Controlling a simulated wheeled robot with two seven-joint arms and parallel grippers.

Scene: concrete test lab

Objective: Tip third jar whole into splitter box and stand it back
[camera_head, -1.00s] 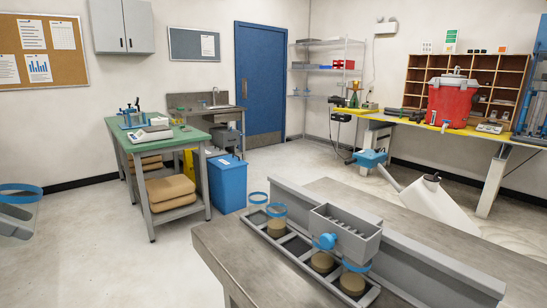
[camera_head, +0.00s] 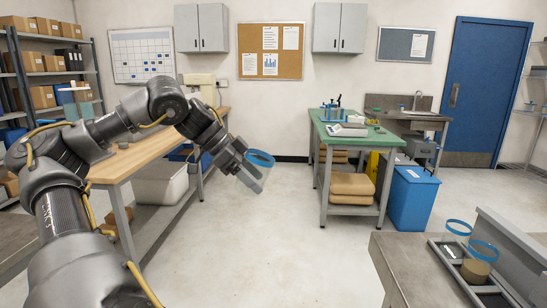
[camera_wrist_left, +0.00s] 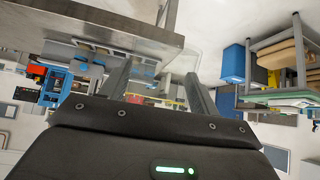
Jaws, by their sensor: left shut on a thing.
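My left gripper (camera_head: 243,170) is shut on a clear jar with a blue rim (camera_head: 260,158). The jar is tilted in the air over open floor, left of the green-topped bench, and no contents show in it. In the left wrist view, the gripper fingers (camera_wrist_left: 158,85) point away from the camera; the jar between them is hard to make out. At the bottom right of the head view, a clear jar (camera_head: 456,236) and a jar with brown contents (camera_head: 477,268) stand in a tray (camera_head: 436,246).
The grey bench (camera_head: 392,262) carries the tray and a raised grey rail (camera_head: 515,245). A blue bin (camera_head: 413,198) stands beside the green-topped bench (camera_head: 350,141). A wooden-topped table (camera_head: 130,160) is behind my left arm. The floor between them is clear.

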